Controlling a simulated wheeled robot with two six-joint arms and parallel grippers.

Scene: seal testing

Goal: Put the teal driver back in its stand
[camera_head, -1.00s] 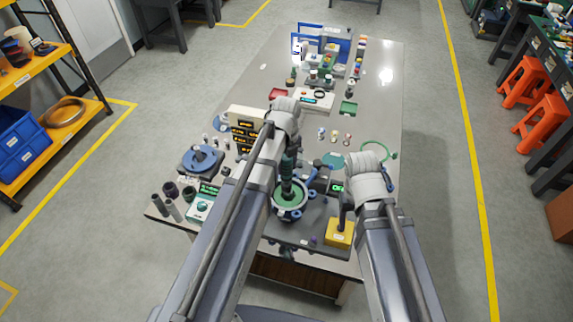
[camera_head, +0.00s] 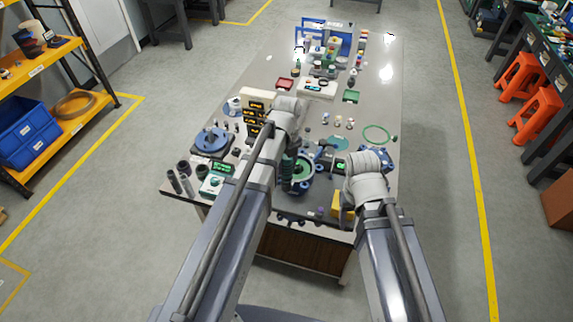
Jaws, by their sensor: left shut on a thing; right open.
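My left gripper (camera_head: 287,180) points down at the left side of the round green-topped fixture (camera_head: 305,175) near the table's front. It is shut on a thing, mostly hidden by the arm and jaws. Dark teal shows along there, but I cannot tell the driver's outline from the gripper. My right gripper (camera_head: 346,216) is open beside the yellow block (camera_head: 336,210) at the front right, and its fingers are hard to make out. I cannot pick out the driver's stand with certainty.
A blue round device (camera_head: 211,140), a green-screen box (camera_head: 212,184) and dark cylinders (camera_head: 174,182) stand at the left. A stacked display unit (camera_head: 255,118) stands behind the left arm. A green ring (camera_head: 378,134) lies at the right.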

